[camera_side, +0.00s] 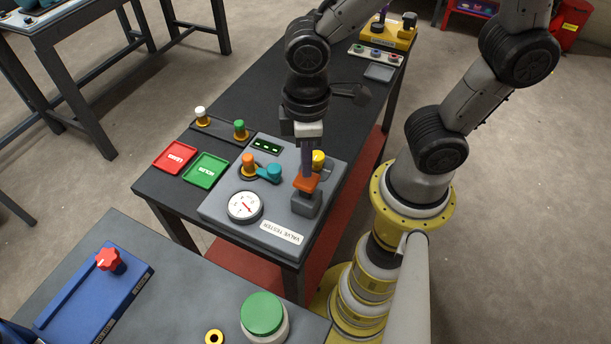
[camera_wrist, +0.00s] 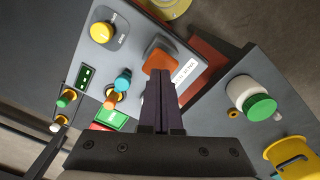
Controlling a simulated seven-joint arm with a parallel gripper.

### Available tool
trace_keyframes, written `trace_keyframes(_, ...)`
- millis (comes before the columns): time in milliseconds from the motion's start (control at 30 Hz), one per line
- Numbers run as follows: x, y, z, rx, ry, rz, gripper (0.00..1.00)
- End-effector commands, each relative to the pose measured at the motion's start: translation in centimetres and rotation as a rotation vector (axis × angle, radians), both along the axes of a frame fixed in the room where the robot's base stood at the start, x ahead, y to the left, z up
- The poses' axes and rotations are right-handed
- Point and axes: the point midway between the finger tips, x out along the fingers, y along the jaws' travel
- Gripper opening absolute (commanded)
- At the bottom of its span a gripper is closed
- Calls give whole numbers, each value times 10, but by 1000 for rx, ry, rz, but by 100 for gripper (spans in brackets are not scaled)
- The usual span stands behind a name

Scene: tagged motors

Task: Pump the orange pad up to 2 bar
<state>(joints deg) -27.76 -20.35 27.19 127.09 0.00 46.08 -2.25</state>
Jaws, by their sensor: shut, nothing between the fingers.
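The orange pad (camera_side: 306,183) sits on top of a grey block at the right front of the grey valve tester (camera_side: 225,205). It also shows in the wrist view (camera_wrist: 158,48), just beyond my fingertips. My gripper (camera_side: 307,172) points down with its dark fingers shut and empty, its tips right over the pad. I cannot tell whether they touch it. In the wrist view the shut fingers (camera_wrist: 159,74) overlap the pad's near edge. The round white gauge (camera_side: 244,206) has a red needle; its numbers are too small to read.
The tester also carries an orange knob (camera_side: 249,160), a teal part (camera_side: 272,171), a yellow knob (camera_side: 319,158) and a small green display (camera_side: 267,146). Red (camera_side: 175,156) and green (camera_side: 206,170) trays lie left of it.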

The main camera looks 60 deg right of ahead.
Motion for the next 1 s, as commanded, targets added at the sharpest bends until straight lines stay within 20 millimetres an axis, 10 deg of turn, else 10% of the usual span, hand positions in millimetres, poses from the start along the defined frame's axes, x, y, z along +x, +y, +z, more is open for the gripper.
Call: trace_keyframes(1000, 0, 0, -38, -1, 3, 0, 0)
